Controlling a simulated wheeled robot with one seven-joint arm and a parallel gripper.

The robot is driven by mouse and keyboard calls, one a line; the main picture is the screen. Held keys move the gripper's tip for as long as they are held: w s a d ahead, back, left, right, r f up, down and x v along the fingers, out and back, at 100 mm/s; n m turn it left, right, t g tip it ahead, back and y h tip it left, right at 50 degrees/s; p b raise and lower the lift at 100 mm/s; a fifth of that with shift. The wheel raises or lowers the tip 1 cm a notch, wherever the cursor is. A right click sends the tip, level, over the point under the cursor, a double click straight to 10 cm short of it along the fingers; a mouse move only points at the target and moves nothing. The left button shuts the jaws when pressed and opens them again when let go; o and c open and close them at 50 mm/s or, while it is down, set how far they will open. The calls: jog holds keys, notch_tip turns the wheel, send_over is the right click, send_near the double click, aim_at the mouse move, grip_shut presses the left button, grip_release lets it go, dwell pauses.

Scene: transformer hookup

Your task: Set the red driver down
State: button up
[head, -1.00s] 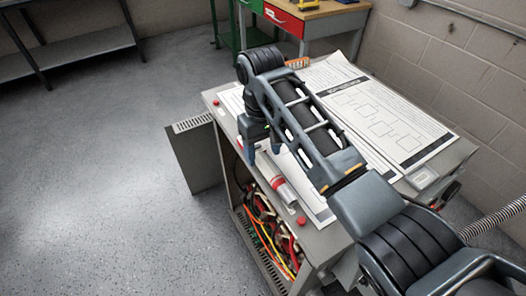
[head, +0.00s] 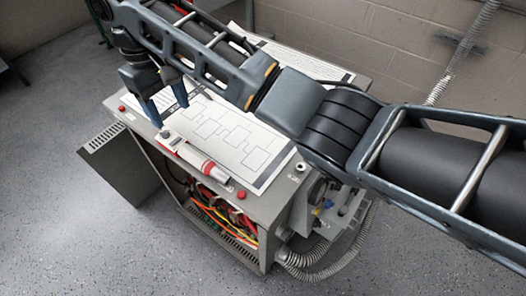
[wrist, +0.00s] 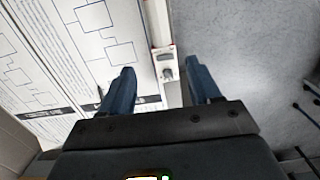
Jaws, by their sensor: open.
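A long white-and-red tool (head: 196,157) lies along the front edge of the cabinet top (head: 262,201); I cannot tell whether it is the red driver or two items end to end. Its grey end has a small dark knob. My gripper (head: 172,116) is open with nothing held, pointing down near that end. In the wrist view, the knobbed end (wrist: 165,68) shows between the two apart blue fingertips (wrist: 160,66). I cannot tell how far the tips are above it. No other driver is clear to me.
A printed diagram sheet (head: 240,140) covers much of the cabinet top. Red buttons (head: 241,194) sit near the front corners. The cabinet is open at the front, with coloured wires (head: 215,202) inside and a vented panel (head: 122,160) swung out left. A wall stands behind.

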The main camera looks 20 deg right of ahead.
jog(key=s+a+f+m+t+y, duration=0.1)
jog(key=s+a+f+t+y, duration=0.15)
jog(key=s+f, duration=0.5)
jog(key=s+a+f+m+t+y, duration=0.15)
jog(key=s+f+y, duration=0.3)
jog(key=f, duration=0.55)
jog(key=s+d+f+m+t, duration=0.2)
jog(key=s+d+f, duration=0.1)
jog(key=s, duration=0.4)
jog(key=s+d+r+m+t+h, duration=0.2)
jog(key=s+d+t, duration=0.1)
jog(key=s+d, duration=0.5)
jog(key=s+d+r+m+t+h, duration=0.2)
jog(key=s+d+t, duration=0.1)
jog(key=s+d, duration=0.4)
jog(key=s+d+r+n+t+h, duration=0.1)
jog(key=s+d+r, duration=0.4)
jog(key=r, duration=0.3)
jog(key=s+d+r+t+h, duration=0.1)
jog(key=s+d+r+t, duration=0.1)
jog(key=s+d+r, duration=0.4)
jog(key=shift+s+r+n+t+h, duration=0.35)
jog(key=shift+s+r, duration=0.2)
jog(key=shift+r, duration=0.3)
